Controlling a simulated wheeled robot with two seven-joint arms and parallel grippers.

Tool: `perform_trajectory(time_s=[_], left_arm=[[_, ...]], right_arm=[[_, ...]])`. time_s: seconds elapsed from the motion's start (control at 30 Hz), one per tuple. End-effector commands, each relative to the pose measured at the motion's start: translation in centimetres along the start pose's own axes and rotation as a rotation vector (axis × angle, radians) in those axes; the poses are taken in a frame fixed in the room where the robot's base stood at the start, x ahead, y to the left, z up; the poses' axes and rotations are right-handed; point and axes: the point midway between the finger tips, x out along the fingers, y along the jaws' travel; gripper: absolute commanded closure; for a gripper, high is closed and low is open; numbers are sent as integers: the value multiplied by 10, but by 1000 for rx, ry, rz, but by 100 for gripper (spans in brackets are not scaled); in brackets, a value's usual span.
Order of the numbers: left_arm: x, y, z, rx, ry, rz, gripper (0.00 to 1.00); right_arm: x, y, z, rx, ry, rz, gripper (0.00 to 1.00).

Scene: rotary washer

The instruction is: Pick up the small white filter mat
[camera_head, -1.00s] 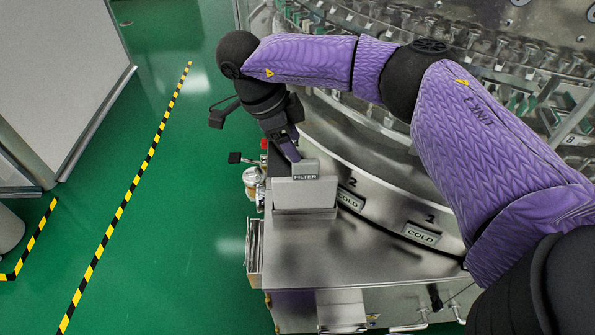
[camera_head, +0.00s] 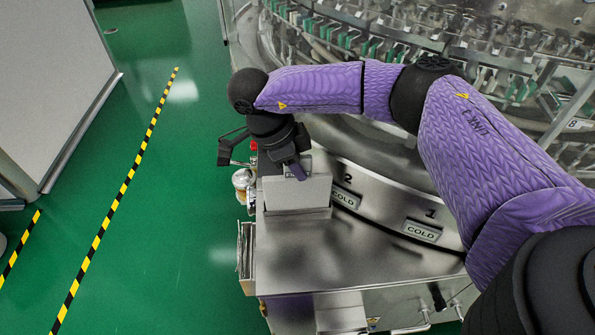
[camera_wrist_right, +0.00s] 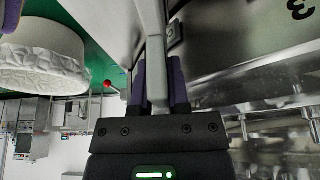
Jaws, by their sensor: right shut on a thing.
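My right gripper (camera_head: 299,174) is low over the grey filter box (camera_head: 296,212) on the steel ledge. Its purple fingers show in the right wrist view (camera_wrist_right: 157,85), closed on a thin pale piece (camera_wrist_right: 153,40) seen edge-on. I cannot tell whether this piece is the white filter mat or part of the box. The fingers and wrist cover the back of the box and its label in the head view. My left gripper is not in view.
The curved steel washer rim with COLD plates (camera_head: 422,231) lies to the right of the box. A round white-topped thing (camera_head: 243,179) stands just left of it. A bare steel ledge (camera_head: 335,257) is in front. Green floor (camera_head: 180,230) lies open at left.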

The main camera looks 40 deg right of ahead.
Motion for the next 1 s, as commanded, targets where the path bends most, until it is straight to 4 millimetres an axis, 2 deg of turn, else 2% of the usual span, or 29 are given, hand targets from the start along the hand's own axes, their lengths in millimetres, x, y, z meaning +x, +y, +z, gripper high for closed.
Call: perform_trajectory(time_s=[0.47,1.0], left_arm=[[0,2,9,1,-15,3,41],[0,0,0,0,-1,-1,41]], right_arm=[[0,0,0,0,0,0,100],[0,0,0,0,0,0,100]])
